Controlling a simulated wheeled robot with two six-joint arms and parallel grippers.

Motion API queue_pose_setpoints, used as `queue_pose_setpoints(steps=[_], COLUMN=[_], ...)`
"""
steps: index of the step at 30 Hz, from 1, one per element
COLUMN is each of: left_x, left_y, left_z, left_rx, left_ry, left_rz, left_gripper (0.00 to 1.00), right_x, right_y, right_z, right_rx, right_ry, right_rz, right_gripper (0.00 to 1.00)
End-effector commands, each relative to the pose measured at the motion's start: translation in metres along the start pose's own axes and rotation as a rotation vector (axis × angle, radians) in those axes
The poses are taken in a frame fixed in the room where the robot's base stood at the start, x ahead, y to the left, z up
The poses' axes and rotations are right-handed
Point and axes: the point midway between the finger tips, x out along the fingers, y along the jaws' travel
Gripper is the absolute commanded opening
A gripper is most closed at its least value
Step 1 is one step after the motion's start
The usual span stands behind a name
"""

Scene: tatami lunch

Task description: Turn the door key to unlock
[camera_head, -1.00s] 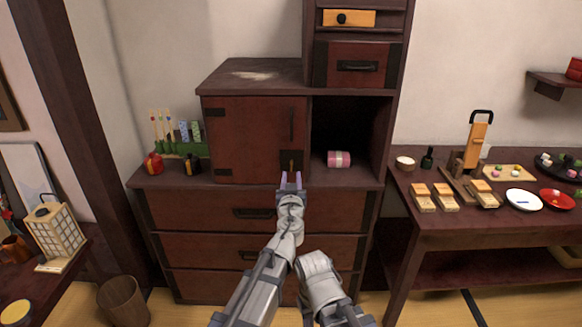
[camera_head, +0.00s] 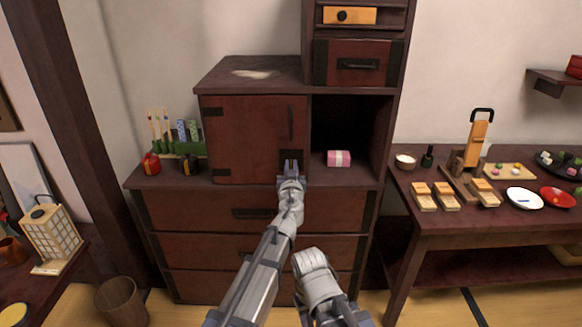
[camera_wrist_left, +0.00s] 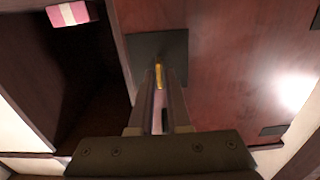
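The dark red cabinet door (camera_head: 245,130) is closed, with a dark lock plate (camera_head: 284,156) at its lower right. The lock plate also shows in the left wrist view (camera_wrist_left: 146,46), with a small golden key (camera_wrist_left: 158,76) sticking out of it. My left gripper (camera_head: 291,164) is at the plate in the head view. Its fingers lie close together on both sides of the key in the left wrist view (camera_wrist_left: 159,92) and look shut on it. The key is hidden behind the fingers in the head view.
An open compartment right of the door holds a pink package (camera_head: 339,158). The cabinet top (camera_head: 165,176) has small bottles and a green stand (camera_head: 185,148) at the left. A low table (camera_head: 450,220) with wooden items and plates stands at the right.

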Motion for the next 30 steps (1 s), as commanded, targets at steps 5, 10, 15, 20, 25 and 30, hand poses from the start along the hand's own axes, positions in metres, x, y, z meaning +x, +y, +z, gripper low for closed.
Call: queue_pose_setpoints(steps=[5, 10, 15, 20, 25, 30], left_x=[0.0000, 0.0000, 0.0000, 0.0000, 0.0000, 0.0001], left_y=[0.0000, 0.0000, -0.0001, 0.0000, 0.0004, 0.0012], left_z=[0.0000, 0.0000, 0.0000, 0.0000, 0.0001, 0.0002], left_rx=[0.000, 0.000, 0.000, 0.004, 0.045, 0.146], left_ry=[0.000, 0.000, 0.000, 0.000, 0.000, 0.000], left_rz=[0.000, 0.000, 0.000, 0.000, 0.000, 0.000], left_gripper=[0.00, 0.00, 0.00, 0.00, 0.00, 0.00], right_x=[0.0000, 0.0000, 0.0000, 0.0000, 0.0001, 0.0003], right_y=[0.0000, 0.0000, 0.0000, 0.0000, 0.0000, 0.0000], right_z=[0.0000, 0.0000, 0.0000, 0.0000, 0.0000, 0.0000], right_rx=[0.000, 0.000, 0.000, 0.000, 0.000, 0.000], right_ry=[0.000, 0.000, 0.000, 0.000, 0.000, 0.000], right_rz=[0.000, 0.000, 0.000, 0.000, 0.000, 0.000], right_gripper=[0.50, 0.50, 0.50, 0.50, 0.50, 0.50])
